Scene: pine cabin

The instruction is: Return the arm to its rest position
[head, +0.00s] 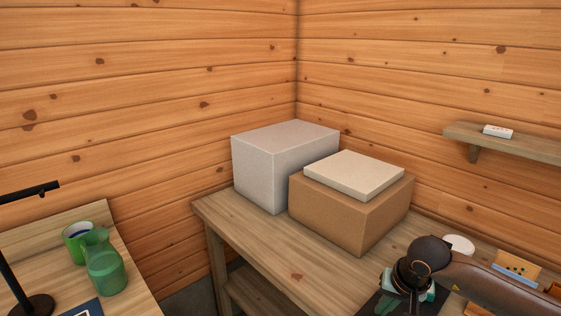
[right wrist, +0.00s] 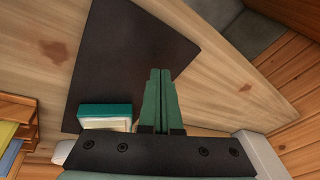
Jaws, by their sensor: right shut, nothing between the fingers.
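My right arm (head: 485,281) reaches in from the right in the head view, over the wooden table by the wall. In the right wrist view the two green fingers of my right gripper (right wrist: 158,90) are pressed together with nothing between them. They point over a dark mat (right wrist: 130,50) on the table. In the head view the wrist hides most of the gripper, and its fingertips cannot be made out. My left gripper is not in view.
A teal-covered book-like block (right wrist: 108,110) lies beside the fingers. A brown box (head: 340,215) with a pale slab (head: 352,176) on it and a grey box (head: 270,165) stand on the table (head: 240,229). A green jug (head: 105,270) stands on the left desk. A shelf (head: 530,148) is at right.

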